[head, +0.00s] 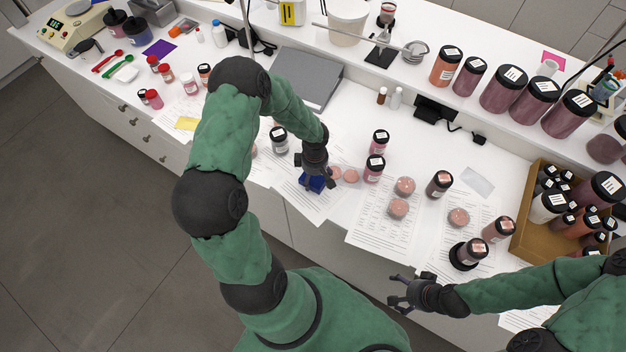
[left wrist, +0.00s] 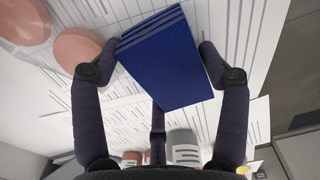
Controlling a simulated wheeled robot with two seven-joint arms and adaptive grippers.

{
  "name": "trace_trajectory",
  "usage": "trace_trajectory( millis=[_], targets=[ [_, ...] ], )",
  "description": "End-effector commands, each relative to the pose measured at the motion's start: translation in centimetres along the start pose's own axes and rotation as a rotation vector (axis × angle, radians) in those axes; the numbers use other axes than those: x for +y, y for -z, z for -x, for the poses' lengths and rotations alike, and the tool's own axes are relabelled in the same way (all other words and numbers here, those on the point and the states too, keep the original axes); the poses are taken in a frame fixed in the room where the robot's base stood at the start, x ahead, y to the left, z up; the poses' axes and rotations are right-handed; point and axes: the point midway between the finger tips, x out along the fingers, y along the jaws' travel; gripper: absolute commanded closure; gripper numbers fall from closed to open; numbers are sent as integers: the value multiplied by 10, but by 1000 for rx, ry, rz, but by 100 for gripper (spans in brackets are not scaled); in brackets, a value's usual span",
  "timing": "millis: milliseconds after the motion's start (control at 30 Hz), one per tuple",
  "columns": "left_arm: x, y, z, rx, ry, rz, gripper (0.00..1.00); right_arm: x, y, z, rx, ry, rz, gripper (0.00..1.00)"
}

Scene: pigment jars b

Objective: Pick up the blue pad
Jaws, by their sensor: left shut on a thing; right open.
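The blue pad (head: 312,183) is a small dark blue block over a printed sheet near the front edge of the counter. In the left wrist view the blue pad (left wrist: 170,60) fills the space between the fingers. My left gripper (head: 317,178) is shut on it, with a fingertip against each side; the left wrist view shows this grip too (left wrist: 165,68). I cannot tell whether the pad is lifted clear of the sheet. My right gripper (head: 400,291) is open and empty, in front of the counter edge.
Pink discs (head: 350,175) lie just right of the pad. Jars with black lids stand close by, one to the left (head: 279,140) and one to the right (head: 374,169). A grey sloped board (head: 306,78) lies behind. A brown box of jars (head: 532,240) stands at the right.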

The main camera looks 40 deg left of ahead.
Motion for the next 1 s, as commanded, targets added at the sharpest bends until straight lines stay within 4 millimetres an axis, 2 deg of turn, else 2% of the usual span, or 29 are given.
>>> trace_trajectory(
  millis=[267,367,500,833,1000],
  targets=[
    [0,0,5,0,-1,0,48,0,0,-1,0,0,0,14],
    [1,0,12,1,-2,-1,48,0,0,-2,0,0,0,14],
    [1,0,34,1,-4,0,48,1,0,-4,0,0,0,14],
    [-35,-37,92,1,-4,-3,48,2,0,-6,0,0,0,14],
    [-59,-63,106,0,-3,-5,48,4,0,-10,0,0,0,14]
  ],
)
